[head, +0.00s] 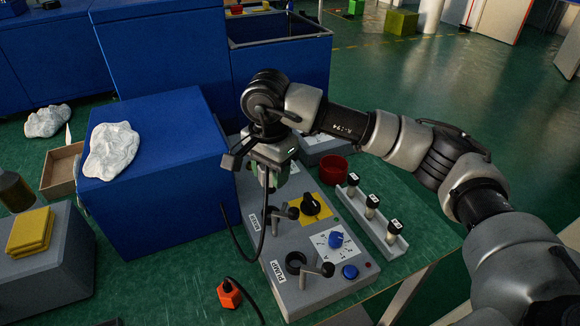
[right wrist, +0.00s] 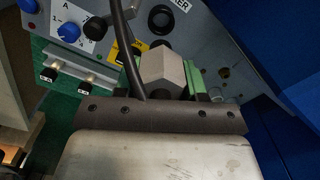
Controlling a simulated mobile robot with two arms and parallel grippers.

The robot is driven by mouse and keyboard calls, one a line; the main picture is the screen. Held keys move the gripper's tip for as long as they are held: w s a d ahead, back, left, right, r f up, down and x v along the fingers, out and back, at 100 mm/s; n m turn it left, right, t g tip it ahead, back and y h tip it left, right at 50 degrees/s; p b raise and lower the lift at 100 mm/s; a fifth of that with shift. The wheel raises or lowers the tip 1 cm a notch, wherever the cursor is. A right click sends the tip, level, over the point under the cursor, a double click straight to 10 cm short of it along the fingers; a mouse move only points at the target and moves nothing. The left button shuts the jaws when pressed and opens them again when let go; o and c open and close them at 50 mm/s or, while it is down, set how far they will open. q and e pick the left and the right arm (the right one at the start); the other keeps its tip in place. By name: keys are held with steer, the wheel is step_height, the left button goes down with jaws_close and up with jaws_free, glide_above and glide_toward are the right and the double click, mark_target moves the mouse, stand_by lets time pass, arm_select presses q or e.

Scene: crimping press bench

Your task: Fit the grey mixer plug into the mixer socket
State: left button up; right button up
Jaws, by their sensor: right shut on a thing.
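My right gripper (head: 268,178) hangs over the far left part of the grey control panel (head: 318,291). It is shut on the grey mixer plug. In the right wrist view the plug (right wrist: 167,72) is a grey, faceted block between the green finger pads (right wrist: 195,78), with a black cable beside it. The plug appears apart from this mixer socket; the exact gap cannot be told. In the head view the gripper largely hides the plug. My left gripper is not in view.
The panel carries levers, a yellow-plated knob (head: 311,204), a blue knob (head: 336,240) and a pump socket (head: 295,262). An orange plug (head: 229,295) lies on the green bench. A blue box (head: 155,215) stands left; a red cup (head: 334,169) and fuse rack (head: 372,220) are right.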

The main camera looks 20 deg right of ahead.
mark_target(271, 193)
steer(key=shift+a, duration=0.2)
steer(key=shift+d, duration=0.15)
steer(key=shift+f+b, duration=0.3)
steer(key=shift+b, duration=0.2)
step_height(271, 193, down, 3)
steer(key=shift+r+b, duration=0.2)
steer(key=shift+b, duration=0.85)
steer(key=shift+f, duration=0.1)
steer(key=shift+f+b, duration=0.6)
steer(key=shift+f, duration=0.05)
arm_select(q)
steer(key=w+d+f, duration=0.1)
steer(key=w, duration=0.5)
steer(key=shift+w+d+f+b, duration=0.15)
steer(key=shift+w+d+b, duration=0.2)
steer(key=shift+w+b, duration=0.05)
arm_select(e)
steer(key=shift+f, duration=0.55)
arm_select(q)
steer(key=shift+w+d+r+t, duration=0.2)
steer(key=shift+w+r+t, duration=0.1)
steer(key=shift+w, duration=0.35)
